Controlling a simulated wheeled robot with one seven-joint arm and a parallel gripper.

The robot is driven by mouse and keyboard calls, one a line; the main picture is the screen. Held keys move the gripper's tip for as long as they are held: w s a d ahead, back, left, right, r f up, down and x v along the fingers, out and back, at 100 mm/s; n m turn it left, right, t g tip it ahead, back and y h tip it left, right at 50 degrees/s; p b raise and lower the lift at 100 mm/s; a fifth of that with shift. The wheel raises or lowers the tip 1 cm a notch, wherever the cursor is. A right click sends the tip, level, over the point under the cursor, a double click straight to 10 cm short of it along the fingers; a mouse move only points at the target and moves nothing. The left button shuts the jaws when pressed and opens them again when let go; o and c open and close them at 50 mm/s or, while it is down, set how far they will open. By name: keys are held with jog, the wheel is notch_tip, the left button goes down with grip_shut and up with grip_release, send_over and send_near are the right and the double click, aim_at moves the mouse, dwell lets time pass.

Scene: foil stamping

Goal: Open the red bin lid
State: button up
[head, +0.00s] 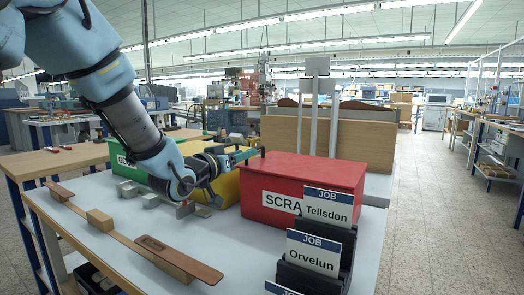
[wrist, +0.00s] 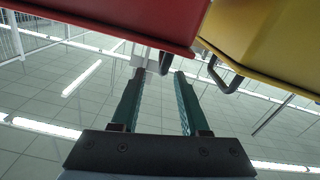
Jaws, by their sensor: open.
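The red bin (head: 290,205) stands on the table with its flat red lid (head: 315,170) shut, and its white label reads "SCRA", the rest hidden by a job card. My gripper (head: 250,154) is at the lid's left edge, its jaws open and pointing right. In the wrist view the two teal fingers (wrist: 159,75) reach toward the red bin (wrist: 120,20) at the upper left. A dark loop handle (wrist: 166,64) by the red edge shows near the fingertips, seemingly between them. I cannot tell whether a finger touches it.
A yellow bin (head: 226,188) stands left of the red one, partly behind my gripper; it shows with its own handle in the wrist view (wrist: 270,45). A green bin (head: 127,163) is farther left. Job cards (head: 314,254) stand in front. A wooden bar (head: 135,245) lies front left.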

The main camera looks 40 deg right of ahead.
aim_at(261, 147)
jog(key=p+x, duration=0.1)
jog(key=x, duration=0.7)
jog(key=shift+w, duration=0.15)
grip_shut()
dwell(1.1)
